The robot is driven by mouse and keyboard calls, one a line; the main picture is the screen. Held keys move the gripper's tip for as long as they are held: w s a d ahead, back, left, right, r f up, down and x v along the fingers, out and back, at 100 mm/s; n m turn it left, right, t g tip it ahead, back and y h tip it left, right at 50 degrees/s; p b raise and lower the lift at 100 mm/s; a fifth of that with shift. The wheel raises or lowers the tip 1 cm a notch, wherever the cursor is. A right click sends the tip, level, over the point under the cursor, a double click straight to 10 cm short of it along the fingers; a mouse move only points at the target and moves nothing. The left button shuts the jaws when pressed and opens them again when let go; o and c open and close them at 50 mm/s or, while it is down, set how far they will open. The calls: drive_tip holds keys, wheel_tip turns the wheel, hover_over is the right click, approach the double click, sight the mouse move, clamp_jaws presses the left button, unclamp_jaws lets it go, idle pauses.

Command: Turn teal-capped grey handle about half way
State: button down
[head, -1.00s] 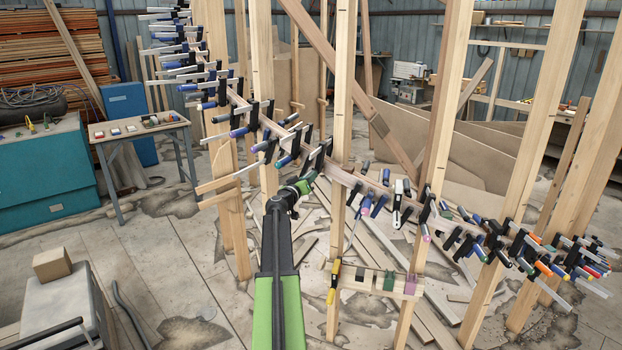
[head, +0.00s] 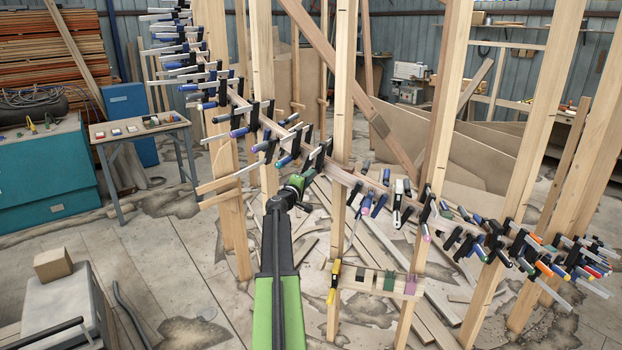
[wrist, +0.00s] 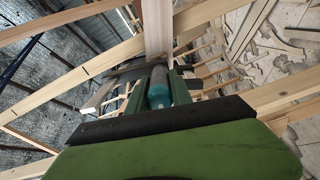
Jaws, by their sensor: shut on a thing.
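In the wrist view a handle with a teal end (wrist: 158,90) lies between the two fingers of my gripper (wrist: 158,88), which is shut on it. The clamp that the handle belongs to sits beyond the fingers, and its far part is largely hidden by the gripper. In the head view my gripper (head: 299,183) is at the curved wooden stringer (head: 346,178), just below a black clamp (head: 318,156). The handle is mostly covered by my gripper there, so its turn angle cannot be read.
Many clamps with coloured handles line the stringer on both sides, close to my gripper. Upright timber posts (head: 343,90) stand around it. A small rack (head: 378,281) with a yellow-handled tool (head: 334,280) hangs lower right.

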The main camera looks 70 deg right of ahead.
drive_tip(key=shift+a+f+n, duration=0.1)
drive_tip(key=shift+a+n, duration=0.05)
drive_tip(key=shift+n, duration=0.85)
drive_tip(key=c, duration=1.3)
unclamp_jaws()
drive_tip(key=shift+w, duration=0.15)
drive_tip(key=shift+o, duration=0.8)
drive_tip(key=w+a, duration=0.1)
drive_tip(key=a, duration=1.6)
drive_tip(key=shift+a, duration=0.15)
drive_tip(key=shift+w, duration=0.1)
